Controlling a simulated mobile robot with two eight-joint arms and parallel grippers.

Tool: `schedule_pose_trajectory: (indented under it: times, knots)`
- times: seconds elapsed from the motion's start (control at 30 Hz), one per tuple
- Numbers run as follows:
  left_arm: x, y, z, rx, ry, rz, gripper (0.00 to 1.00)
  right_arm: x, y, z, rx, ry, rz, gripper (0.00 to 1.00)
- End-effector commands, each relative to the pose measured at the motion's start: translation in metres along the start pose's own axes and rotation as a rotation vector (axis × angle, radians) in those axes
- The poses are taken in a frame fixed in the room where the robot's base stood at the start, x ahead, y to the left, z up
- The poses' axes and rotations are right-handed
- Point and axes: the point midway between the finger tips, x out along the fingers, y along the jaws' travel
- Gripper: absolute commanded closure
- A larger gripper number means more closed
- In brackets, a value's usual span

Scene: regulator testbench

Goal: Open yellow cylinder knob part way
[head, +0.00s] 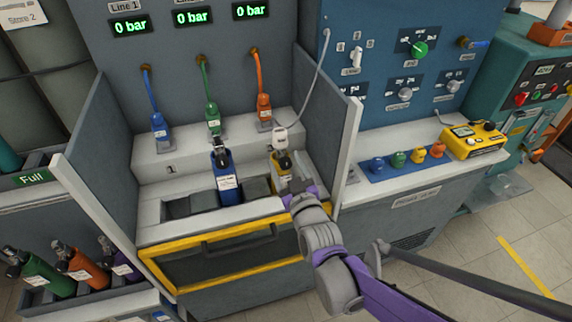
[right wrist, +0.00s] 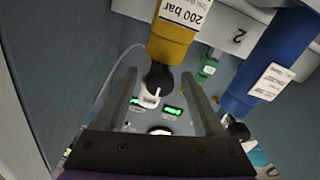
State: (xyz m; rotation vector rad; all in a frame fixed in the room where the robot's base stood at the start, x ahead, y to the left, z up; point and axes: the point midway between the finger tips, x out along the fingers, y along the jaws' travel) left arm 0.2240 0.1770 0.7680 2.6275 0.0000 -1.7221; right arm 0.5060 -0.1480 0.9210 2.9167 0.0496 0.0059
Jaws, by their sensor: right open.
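The yellow cylinder (head: 278,184) stands in the bench's right slot, mostly hidden by my right gripper in the head view. The right wrist view shows its yellow body (right wrist: 170,42) with a "200 bar" label, upside down, and its black knob (right wrist: 158,77). A white connector (head: 280,136) with a grey hose sits at its top. My right gripper (head: 292,183) is open beside the cylinder. In the right wrist view its two fingers (right wrist: 160,80) appear on either side of the knob, with gaps. I cannot tell how far the knob is turned. My left gripper is not in view.
A blue cylinder (head: 224,178) stands to the left in the same bench. Side panels (head: 341,150) flank the bay, and a yellow-framed drawer front (head: 225,250) lies below. Blue, green and orange hoses hang behind. Three displays read 0 bar.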

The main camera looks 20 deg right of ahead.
Motion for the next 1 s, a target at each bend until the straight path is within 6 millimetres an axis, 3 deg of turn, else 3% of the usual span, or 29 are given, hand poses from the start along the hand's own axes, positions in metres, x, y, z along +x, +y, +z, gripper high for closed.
schedule_pose_trajectory:
  times: [0.13,0.5,1.0]
  knots:
    - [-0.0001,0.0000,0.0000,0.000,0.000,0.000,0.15,-0.0002,0.0000,0.0000,0.000,0.000,0.000,0.32]
    - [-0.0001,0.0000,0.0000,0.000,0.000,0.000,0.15,-0.0005,-0.0001,0.0000,0.000,0.000,0.000,0.98]
    - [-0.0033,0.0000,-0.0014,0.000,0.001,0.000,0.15,-0.0007,-0.0001,-0.0004,-0.097,0.000,0.000,1.00]
